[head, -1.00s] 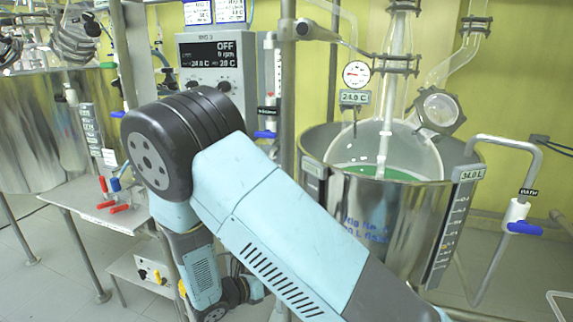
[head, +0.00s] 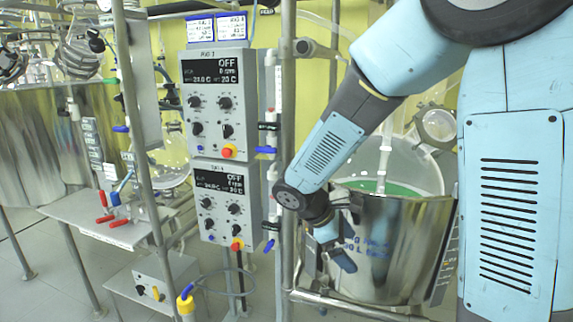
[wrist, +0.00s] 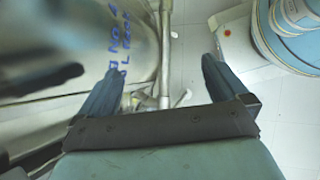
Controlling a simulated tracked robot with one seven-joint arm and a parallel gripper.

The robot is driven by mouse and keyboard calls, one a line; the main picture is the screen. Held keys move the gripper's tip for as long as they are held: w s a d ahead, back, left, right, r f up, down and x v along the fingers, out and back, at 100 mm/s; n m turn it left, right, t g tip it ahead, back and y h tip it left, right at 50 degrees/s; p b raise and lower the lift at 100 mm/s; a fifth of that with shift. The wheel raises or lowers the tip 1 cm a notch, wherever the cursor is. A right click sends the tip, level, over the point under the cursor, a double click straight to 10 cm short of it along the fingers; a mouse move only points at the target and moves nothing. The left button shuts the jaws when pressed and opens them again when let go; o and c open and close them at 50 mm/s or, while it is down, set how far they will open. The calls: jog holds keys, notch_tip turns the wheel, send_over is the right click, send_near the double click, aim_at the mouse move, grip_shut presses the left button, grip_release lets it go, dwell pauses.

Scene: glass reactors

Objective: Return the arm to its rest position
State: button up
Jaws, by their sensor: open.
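My arm enters the head view from the right, with its forearm angled down and left across the front of the steel reactor vessel (head: 385,255). My gripper (head: 342,262) hangs at the forearm's lower end, in front of the vessel's left side. In the wrist view my gripper (wrist: 162,68) has its two dark fingers wide apart with nothing between them. The vessel's wall with blue writing (wrist: 70,45) shows there at the left. I cannot tell the gap between gripper and vessel.
Two control boxes (head: 215,75) (head: 222,175) hang left of my forearm, both reading OFF. A steel post (head: 287,110) and lower frame rail (head: 350,305) stand close to my gripper. A shelf with red-handled valves (head: 108,205) is at the left. Tiled floor (wrist: 185,50) shows beyond the fingers.

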jog(key=s+d+r+m+t+y, duration=0.2)
jog(key=s+d+r+m+y, duration=0.1)
jog(key=s+r+m, duration=0.4)
jog(key=s+d+r+m+t+y, duration=0.2)
jog(key=s+d+r+m+y, duration=0.2)
jog(key=s+d+r+m, duration=0.2)
jog(key=shift+s+d+r+m+t, duration=0.15)
jog(key=shift+s+r+m+t, duration=0.25)
jog(key=shift+s+r+m, duration=0.95)
jog(key=shift+w+r, duration=0.25)
jog(key=shift+w, duration=0.2)
jog(key=shift+c, duration=0.3)
